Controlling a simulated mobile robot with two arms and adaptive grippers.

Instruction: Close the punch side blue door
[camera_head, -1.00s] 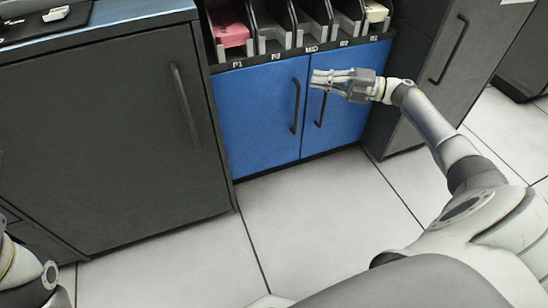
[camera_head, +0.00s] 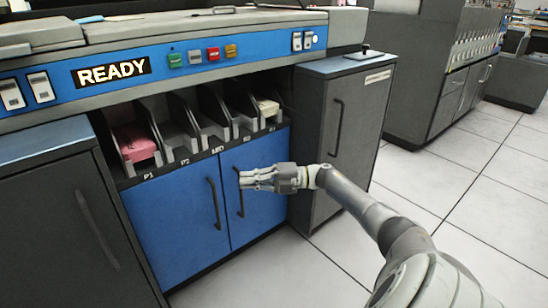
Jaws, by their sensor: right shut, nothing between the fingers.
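The left blue door (camera_head: 172,225) and the right blue door (camera_head: 262,208) stand side by side below the card slots. Both look flush with the cabinet front, with only a thin seam between them. The left door has a dark vertical handle (camera_head: 214,203). The right door's handle (camera_head: 240,203) is partly hidden behind my right gripper (camera_head: 244,179). That gripper is shut and empty, its fingers pointing left in front of the right door's upper part. I cannot tell whether it touches the door or handle. My left gripper is not in view.
Dark cabinets flank the doors, left (camera_head: 60,235) and right (camera_head: 345,125). The tiled floor (camera_head: 440,180) is clear at right.

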